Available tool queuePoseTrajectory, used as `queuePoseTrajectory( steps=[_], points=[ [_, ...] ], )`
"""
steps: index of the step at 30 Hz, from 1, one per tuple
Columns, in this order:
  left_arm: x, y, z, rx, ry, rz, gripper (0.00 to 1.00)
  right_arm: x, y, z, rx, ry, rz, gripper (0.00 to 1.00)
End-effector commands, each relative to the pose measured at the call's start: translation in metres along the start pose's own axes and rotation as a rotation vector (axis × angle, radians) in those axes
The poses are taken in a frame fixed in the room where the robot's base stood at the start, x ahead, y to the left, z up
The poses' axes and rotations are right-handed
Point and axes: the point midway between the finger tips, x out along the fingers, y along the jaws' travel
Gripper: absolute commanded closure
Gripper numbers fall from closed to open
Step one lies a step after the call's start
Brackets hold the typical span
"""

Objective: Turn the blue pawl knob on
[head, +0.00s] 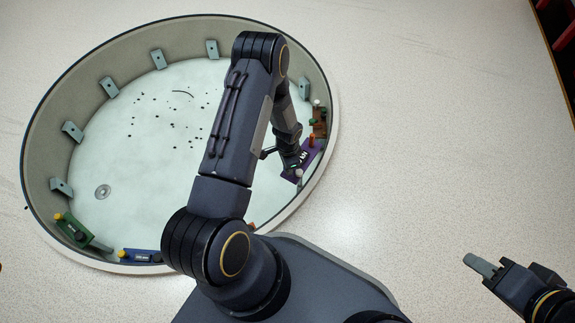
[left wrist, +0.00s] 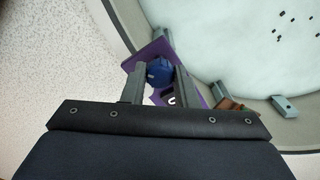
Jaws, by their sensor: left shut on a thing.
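The blue pawl knob (left wrist: 159,71) shows in the left wrist view between the two fingers of my left gripper (left wrist: 160,76), which is shut on it. The knob sits on a purple plate (left wrist: 160,49) with a dark, white-marked part near it. In the head view, my left arm reaches over the round pit to this purple plate (head: 299,174) on the pit's right wall; the knob is hidden there. My right gripper (head: 480,265) is over the pale floor at the lower right, away from the plate. I cannot tell whether its fingers are apart.
The round pit (head: 50,140) has grey brackets along its wall. A brown part (head: 320,122) lies close beyond the purple plate. A green part (head: 75,231) and a blue part (head: 140,256) are at the near left rim. The floor right of the pit is clear.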

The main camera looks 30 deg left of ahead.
Motion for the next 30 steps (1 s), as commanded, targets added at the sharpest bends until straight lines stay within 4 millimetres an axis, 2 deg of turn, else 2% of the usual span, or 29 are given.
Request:
queuePoseTrajectory(
  steps=[15,21,30],
  points=[
    [-0.0004,-0.0002,-0.0005,0.449,0.001,0.0,0.96,0.0024,0.0011,0.0012,0.0,0.0,0.0,0.64],
    [-0.0005,-0.0002,-0.0005,0.563,0.002,-0.001,0.96,0.0025,0.0011,0.0013,0.0,0.0,0.0,0.64],
    [-0.0005,-0.0003,-0.0006,0.645,0.001,-0.001,0.96,0.0025,0.0011,0.0012,0.0,0.0,0.0,0.64]
  ],
)
